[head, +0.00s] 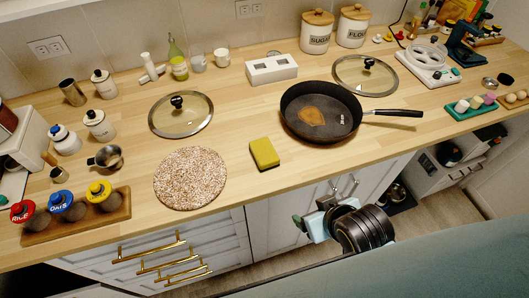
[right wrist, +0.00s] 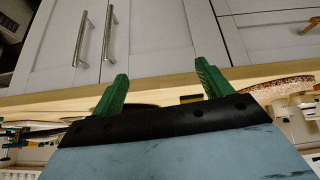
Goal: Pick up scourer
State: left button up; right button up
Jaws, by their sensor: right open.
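The scourer (head: 264,153) is a yellow block with a darker lower layer. It lies flat on the wooden counter near the front edge, between the speckled round mat and the black pan. My right gripper (head: 314,208) is in front of the counter, to the right of and nearer than the scourer, apart from it. In the right wrist view its two green fingers (right wrist: 162,83) are spread with nothing between them held. A small yellow strip of the scourer (right wrist: 192,99) shows beyond them at the counter edge. My left gripper is not in view.
The speckled mat (head: 190,178) lies left of the scourer, and the black pan (head: 320,111) stands to its right. A glass lid (head: 181,114) lies behind the mat. White cabinets (head: 225,244) with handles are below the counter edge. Bare counter surrounds the scourer.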

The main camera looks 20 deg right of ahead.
aim_at(264, 151)
jog(key=w+a+r+t+y, duration=0.1)
jog(key=w+a+r+t, duration=0.5)
jog(key=w+t, duration=0.15)
jog(key=shift+g, duration=0.35)
jog(key=x, duration=1.3)
jog(key=shift+w+d+f+b, duration=0.15)
jog(key=shift+w+b, duration=0.1)
jog(key=shift+b, duration=0.1)
jog(key=shift+c, duration=0.2)
jog(key=c, duration=1)
